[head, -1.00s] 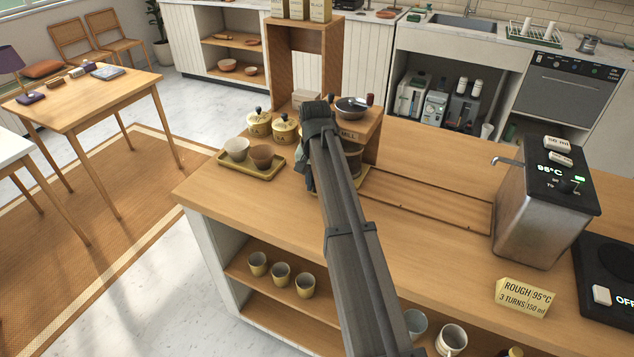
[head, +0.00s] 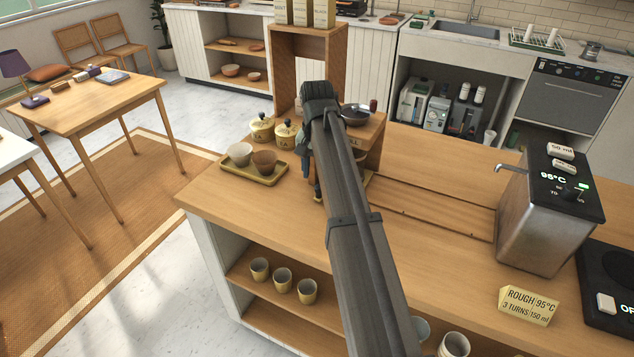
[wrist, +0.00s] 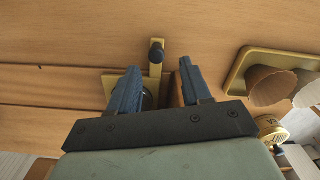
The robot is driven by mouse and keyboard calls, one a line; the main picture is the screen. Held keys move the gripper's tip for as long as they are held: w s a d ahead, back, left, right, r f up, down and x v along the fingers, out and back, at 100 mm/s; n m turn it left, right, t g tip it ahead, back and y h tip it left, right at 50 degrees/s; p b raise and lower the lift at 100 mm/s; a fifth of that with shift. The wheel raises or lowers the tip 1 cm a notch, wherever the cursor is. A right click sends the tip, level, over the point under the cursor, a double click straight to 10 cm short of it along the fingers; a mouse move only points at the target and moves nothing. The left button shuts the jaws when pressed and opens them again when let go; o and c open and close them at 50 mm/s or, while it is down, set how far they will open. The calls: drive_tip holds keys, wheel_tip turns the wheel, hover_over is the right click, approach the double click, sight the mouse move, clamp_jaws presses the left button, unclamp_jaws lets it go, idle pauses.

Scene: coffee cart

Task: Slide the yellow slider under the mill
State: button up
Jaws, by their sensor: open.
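The yellow slider (wrist: 155,80) shows in the wrist view as a flat yellow strip with a dark upright knob (wrist: 156,52), beside a yellow plate. A dark round part on the plate is mostly hidden by a finger. My gripper (wrist: 158,70) is open, with its fingers on either side of the strip; the knob appears just beyond the fingertips. I cannot tell whether they touch it. In the head view a yellow edge (head: 358,186) shows right of my arm. The wooden mill (head: 366,132), with a dark bowl (head: 356,114) on top, is partly hidden by my arm.
A yellow tray (head: 237,173) with two cups stands left of my gripper, with yellow-lidded jars (head: 262,130) behind it. A long recessed panel (head: 440,210) runs right to the kettle-like metal dispenser (head: 545,215). A sign card (head: 528,305) stands in front. The counter between is clear.

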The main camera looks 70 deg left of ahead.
wheel_tip(320, 180, up, 8)
drive_tip(key=shift+f, duration=0.15)
idle(0.6)
